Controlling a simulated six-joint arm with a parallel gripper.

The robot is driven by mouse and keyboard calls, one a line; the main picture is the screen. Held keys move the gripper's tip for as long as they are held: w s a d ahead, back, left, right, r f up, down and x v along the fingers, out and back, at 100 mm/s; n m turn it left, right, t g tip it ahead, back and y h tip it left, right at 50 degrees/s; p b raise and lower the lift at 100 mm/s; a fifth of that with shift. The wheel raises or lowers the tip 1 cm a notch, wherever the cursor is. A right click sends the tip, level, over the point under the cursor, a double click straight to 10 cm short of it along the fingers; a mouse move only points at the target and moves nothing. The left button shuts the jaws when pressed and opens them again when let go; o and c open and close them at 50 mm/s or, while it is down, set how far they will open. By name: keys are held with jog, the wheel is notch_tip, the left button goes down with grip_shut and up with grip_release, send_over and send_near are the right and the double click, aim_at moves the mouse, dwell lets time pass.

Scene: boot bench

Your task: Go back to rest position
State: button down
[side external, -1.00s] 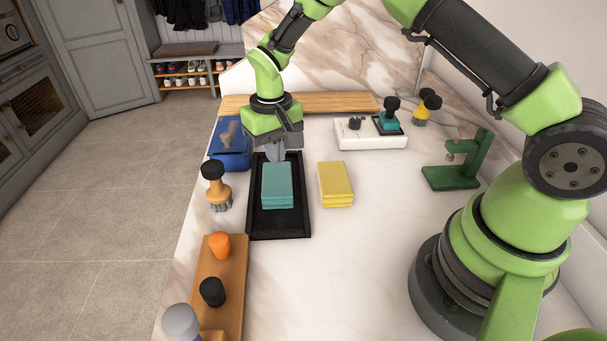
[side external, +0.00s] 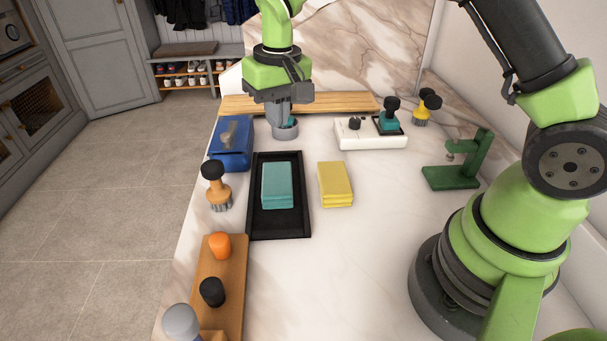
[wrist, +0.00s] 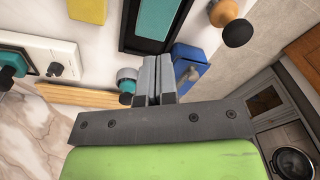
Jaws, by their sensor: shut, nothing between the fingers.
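My gripper (side external: 283,118) is shut and empty. I cannot tell how much height separates the fingertips from the dish. A stack of teal cloths (side external: 277,186) lies in the black tray (side external: 279,230), clear of my gripper.
A blue box (side external: 231,158) and an upright brush (side external: 215,185) stand left of the tray; yellow cloths (side external: 335,184) lie right. A white unit (side external: 371,142), green stand (side external: 462,170) and wooden board (side external: 340,102) are farther off. A wooden rack (side external: 226,275) is at front left. Open marble lies front centre.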

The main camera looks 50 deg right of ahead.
jog(key=s+r+t+y, duration=0.1)
jog(key=s+r+t, duration=0.2)
jog(key=s+r, duration=0.95)
jog(key=s+r+t, duration=0.2)
jog(key=s+t, duration=0.1)
jog(key=s, duration=0.7)
jog(key=shift+a+r+m+y, duration=0.15)
jog(key=shift+r+m+y, duration=0.1)
jog(key=shift+m+y, duration=0.15)
